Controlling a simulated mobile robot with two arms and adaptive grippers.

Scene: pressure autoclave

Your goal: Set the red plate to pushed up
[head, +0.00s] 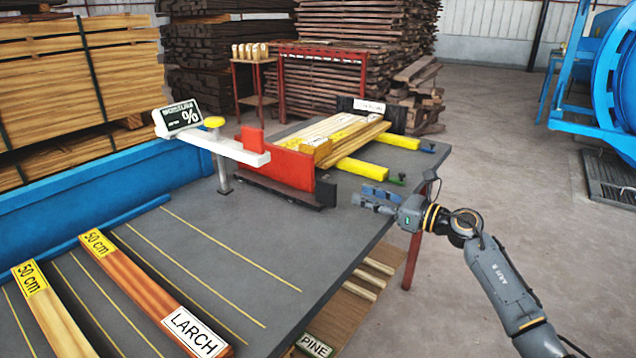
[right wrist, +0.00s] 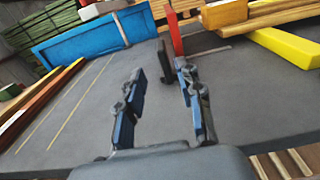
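The red plate (head: 287,167) stands upright on a dark base on the grey table (head: 330,250). A narrow red upright part rises at its left end. In the right wrist view the red plate (right wrist: 175,35) shows nearly edge-on, beyond the fingertips. My right gripper (head: 366,196) is to the right of the plate, above the table's right edge, and apart from it. In the right wrist view the two blue-padded fingers of my right gripper (right wrist: 160,72) are spread with nothing between them. My left gripper is in neither view.
Light boards (head: 340,135) and yellow bars (head: 363,168) lie behind the plate. The table between the plate and my right gripper is clear.

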